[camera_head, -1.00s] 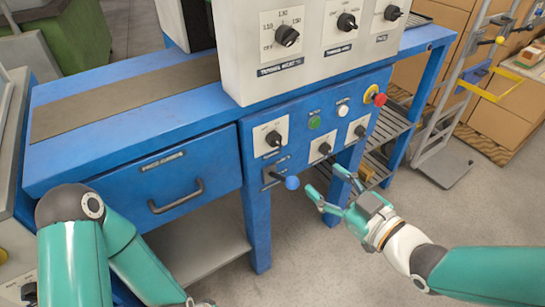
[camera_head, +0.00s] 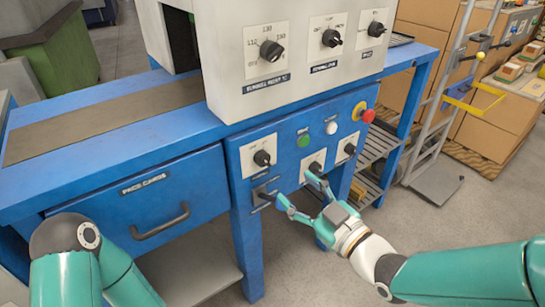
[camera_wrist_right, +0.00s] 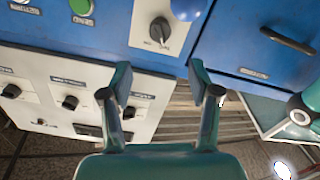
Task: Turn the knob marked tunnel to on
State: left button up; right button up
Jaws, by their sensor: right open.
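The lower blue panel (camera_head: 348,184) carries three black knobs on white plates: a left one (camera_head: 262,158), a middle one (camera_head: 315,167) and a right one (camera_head: 349,148). Their lettering is too small to read, so I cannot tell which is marked tunnel. My right gripper (camera_head: 298,190) is open and empty in front of this panel, its upper finger close to the middle knob; contact is unclear. In the right wrist view, a black knob on a white plate (camera_wrist_right: 160,30) shows beyond the open fingers (camera_wrist_right: 161,97). My left gripper is out of the picture; only its arm shows.
A grey box (camera_head: 228,70) above has three more knobs. The panel has a green button (camera_head: 303,140), a white button (camera_head: 331,127) and a red stop button (camera_head: 367,115). A drawer (camera_head: 135,200) with a handle is at left. A hand truck (camera_head: 440,180) stands at right.

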aim_at(268, 163)
jog(key=x, duration=1.1)
